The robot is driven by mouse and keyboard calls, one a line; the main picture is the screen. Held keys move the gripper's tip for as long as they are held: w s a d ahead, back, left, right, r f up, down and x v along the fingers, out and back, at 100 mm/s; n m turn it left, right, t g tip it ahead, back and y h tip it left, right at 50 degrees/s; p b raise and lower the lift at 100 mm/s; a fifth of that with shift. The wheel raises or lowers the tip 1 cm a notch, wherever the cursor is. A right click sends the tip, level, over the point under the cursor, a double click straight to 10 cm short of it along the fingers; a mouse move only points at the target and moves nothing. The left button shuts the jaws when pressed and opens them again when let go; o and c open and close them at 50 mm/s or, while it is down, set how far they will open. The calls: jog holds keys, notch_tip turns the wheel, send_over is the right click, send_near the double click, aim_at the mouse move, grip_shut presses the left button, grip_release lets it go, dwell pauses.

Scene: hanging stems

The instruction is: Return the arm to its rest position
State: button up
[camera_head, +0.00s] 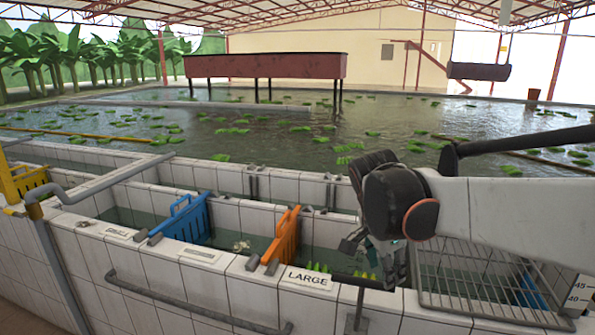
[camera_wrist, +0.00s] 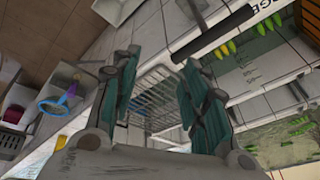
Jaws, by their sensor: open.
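My arm (camera_head: 500,210) reaches in from the right in the head view, its dark wrist joint bent downward. My gripper (camera_head: 374,258) hangs below that joint, close to the tiled tank beside the "LARGE" sign (camera_head: 309,278). In the wrist view my gripper (camera_wrist: 157,65) has its two teal-padded fingers wide apart, with nothing between them. A metal rack (camera_wrist: 160,95) shows beyond the fingers. Parts of the gripper are hidden by the wrist in the head view.
The wire rack (camera_head: 485,285) lies across the tank edge under my arm. An orange divider (camera_head: 286,236) and a blue divider (camera_head: 184,220) stand in the tank. Green bananas (camera_head: 318,267) float near the gripper. A metal rail (camera_head: 190,305) runs along the front wall.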

jog(key=s+f+n+t+y+b, duration=0.1)
jog(key=s+f+n+t, duration=0.1)
jog(key=s+n, duration=0.5)
jog(key=s+f+n+t+y+b, duration=0.2)
jog(key=s+f+n, duration=0.2)
jog(key=s+n, duration=0.3)
jog(key=s, duration=0.3)
jog(key=shift+s+d+f+n+t, duration=0.25)
jog(key=shift+s+f+n+t, duration=0.05)
jog(key=shift+s+f+t, duration=0.1)
